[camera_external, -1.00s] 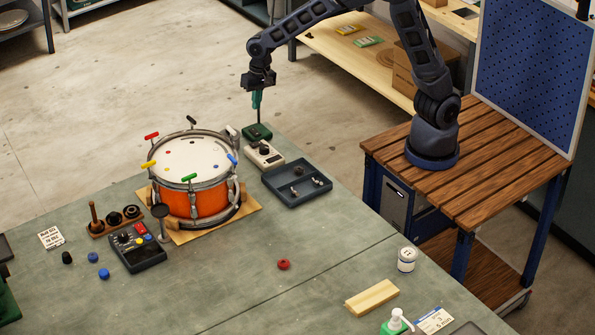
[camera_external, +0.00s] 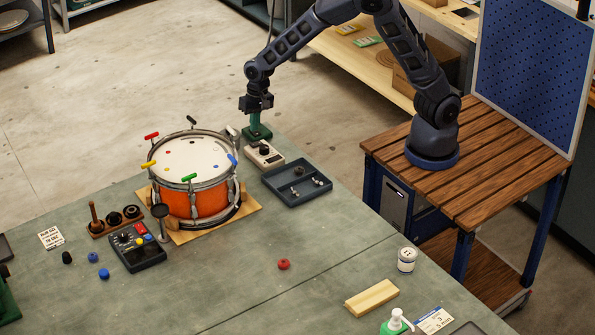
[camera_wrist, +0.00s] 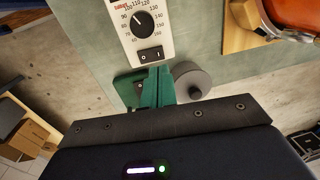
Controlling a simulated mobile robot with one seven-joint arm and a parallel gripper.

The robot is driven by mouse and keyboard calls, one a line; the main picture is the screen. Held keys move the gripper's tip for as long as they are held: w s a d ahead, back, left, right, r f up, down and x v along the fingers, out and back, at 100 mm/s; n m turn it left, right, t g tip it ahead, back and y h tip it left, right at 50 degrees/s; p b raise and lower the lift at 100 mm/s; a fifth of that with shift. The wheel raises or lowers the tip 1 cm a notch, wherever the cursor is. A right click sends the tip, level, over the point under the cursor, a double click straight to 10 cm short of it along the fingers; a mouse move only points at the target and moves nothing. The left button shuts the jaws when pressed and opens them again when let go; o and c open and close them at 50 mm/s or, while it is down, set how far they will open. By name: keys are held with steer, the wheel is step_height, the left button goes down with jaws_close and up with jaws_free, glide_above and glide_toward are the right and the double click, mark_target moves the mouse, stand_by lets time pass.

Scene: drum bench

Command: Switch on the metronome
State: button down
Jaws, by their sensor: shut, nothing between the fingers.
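The metronome (camera_external: 264,155), a cream box with a dark dial, sits near the bench's back edge. In the wrist view the metronome (camera_wrist: 147,25) shows its numbered dial and a black rocker switch (camera_wrist: 151,54) marked O and I. I cannot tell which side is pressed. My gripper (camera_external: 254,127) has green fingers, which are shut and empty. They point down over a small green box (camera_external: 262,134) just behind the metronome. In the wrist view my gripper's fingertips (camera_wrist: 155,72) appear just below the switch end; contact is not clear.
An orange drum (camera_external: 190,203) with coloured clamps stands left of the metronome. A dark tray (camera_external: 285,197) with small parts lies close on its right. A grey round piece (camera_wrist: 192,82) is right of my fingers in the wrist view.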

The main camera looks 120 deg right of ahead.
mark_target(255, 145)
steer(key=shift+w+f, duration=0.2)
steer(key=shift+f, duration=1.2)
steer(key=shift+w+f, duration=0.15)
steer(key=shift+f, duration=1.2)
steer(key=shift+f, duration=0.15)
steer(key=shift+s, duration=0.1)
steer(key=shift+s+r, duration=0.25)
steer(key=shift+s, duration=0.35)
steer(key=shift+r, duration=0.1)
step_height(255, 145, up, 14)
steer(key=w, duration=0.1)
steer(key=shift+w, duration=0.35)
